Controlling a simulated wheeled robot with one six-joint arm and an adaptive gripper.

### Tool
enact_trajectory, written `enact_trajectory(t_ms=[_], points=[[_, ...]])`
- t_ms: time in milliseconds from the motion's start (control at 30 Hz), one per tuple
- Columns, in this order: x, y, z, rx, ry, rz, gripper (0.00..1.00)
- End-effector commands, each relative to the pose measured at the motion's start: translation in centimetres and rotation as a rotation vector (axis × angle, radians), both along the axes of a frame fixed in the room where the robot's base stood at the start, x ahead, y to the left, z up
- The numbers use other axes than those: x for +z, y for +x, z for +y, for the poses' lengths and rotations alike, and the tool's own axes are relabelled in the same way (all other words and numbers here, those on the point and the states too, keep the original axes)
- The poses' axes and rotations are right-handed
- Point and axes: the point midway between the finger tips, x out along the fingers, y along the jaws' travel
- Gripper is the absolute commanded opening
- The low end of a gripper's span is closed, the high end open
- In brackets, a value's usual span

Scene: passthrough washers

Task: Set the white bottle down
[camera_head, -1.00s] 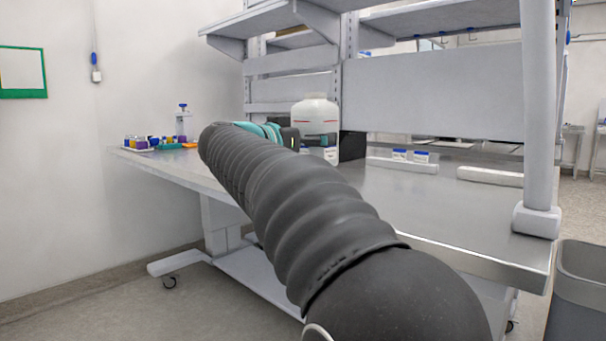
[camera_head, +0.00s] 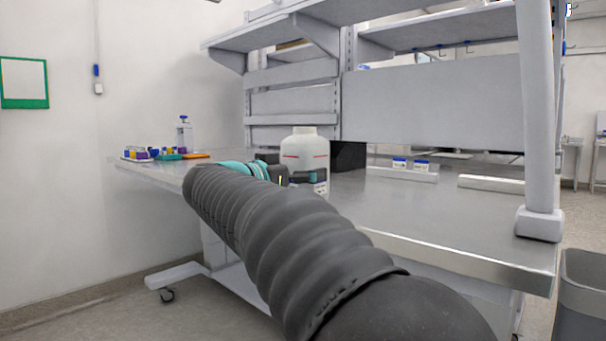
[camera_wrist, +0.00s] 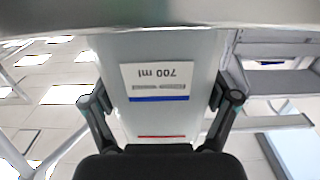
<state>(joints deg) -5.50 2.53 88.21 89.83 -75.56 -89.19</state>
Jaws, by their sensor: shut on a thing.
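The white bottle (camera_head: 305,150) has a pale cap and a thin red line, and stands upright over the steel bench (camera_head: 440,215) in the head view. My gripper (camera_wrist: 165,115) is shut on the bottle's sides, with one finger on each side in the wrist view. There the bottle (camera_wrist: 160,55) shows upside down, with a "700 ml" label and a blue stripe. In the wrist view a grey surface lies close at the bottle's base end.
A rack of coloured caps (camera_head: 140,153), an orange item (camera_head: 195,156) and a clear blue-topped bottle (camera_head: 184,134) sit at the bench's far left. Two small blue-capped jars (camera_head: 410,164) sit right of the bottle. Shelves (camera_head: 440,25) overhang the back. The right front is clear.

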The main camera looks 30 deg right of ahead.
Motion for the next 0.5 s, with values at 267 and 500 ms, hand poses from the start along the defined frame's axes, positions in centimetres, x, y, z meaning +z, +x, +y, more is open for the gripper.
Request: enact_trajectory(t_ms=[267, 500], points=[[-0.2, 0.01, 0.0, 0.0, 0.0, 0.001, 1.0], [-0.15, 0.02, 0.01, 0.0, 0.0, 0.0, 1.0]])
